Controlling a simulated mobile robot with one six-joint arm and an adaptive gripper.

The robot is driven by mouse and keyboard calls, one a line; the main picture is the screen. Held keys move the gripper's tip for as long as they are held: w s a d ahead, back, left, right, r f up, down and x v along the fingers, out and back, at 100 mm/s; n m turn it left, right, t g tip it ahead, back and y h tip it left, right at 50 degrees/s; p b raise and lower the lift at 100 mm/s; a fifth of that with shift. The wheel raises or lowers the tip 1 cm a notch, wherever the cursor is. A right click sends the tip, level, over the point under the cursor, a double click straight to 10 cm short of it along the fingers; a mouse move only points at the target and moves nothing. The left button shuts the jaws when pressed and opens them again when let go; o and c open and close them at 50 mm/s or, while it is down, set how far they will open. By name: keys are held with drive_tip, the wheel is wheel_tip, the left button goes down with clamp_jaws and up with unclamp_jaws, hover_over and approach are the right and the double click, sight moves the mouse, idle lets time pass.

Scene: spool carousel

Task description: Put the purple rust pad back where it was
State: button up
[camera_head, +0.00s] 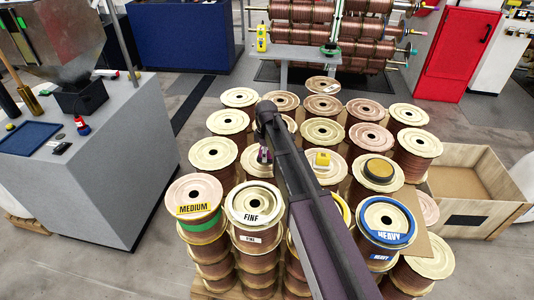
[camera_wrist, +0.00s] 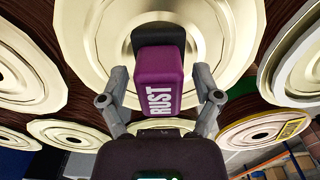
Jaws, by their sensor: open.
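The purple rust pad (camera_wrist: 158,82) is a small block with "RUST" in white letters and a black part at its far end. It is in front of the cream flange of a spool (camera_wrist: 100,40) and covers part of its centre. In the head view the pad (camera_head: 264,155) is small and purple, over a spool in the left middle of the cluster. My gripper (camera_wrist: 160,98) is open, with one finger on each side of the pad and gaps visible between. Whether the pad rests fully on the flange is hard to tell.
Many copper wire spools stand close around, some labelled MEDIUM (camera_head: 194,209), FINE (camera_head: 254,217) and HEAVY (camera_head: 386,238). A yellow block (camera_head: 322,159) and a dark round pad (camera_head: 379,170) sit on nearby spools. A wooden crate (camera_head: 480,160) is at the right, a grey bench (camera_head: 75,180) at the left.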

drive_tip(key=shift+r, duration=0.15)
wheel_tip(320, 180, up, 12)
drive_tip(key=p, duration=1.2)
idle(0.8)
drive_tip(key=s+d+m, duration=0.7)
drive_tip(key=s+m, duration=0.1)
drive_tip(key=s, duration=0.2)
drive_tip(key=s+d+m, duration=0.7)
drive_tip(key=s+d, duration=0.1)
drive_tip(key=s, duration=0.3)
drive_tip(key=shift+s+d+m, duration=0.3)
drive_tip(key=shift+m, duration=0.1)
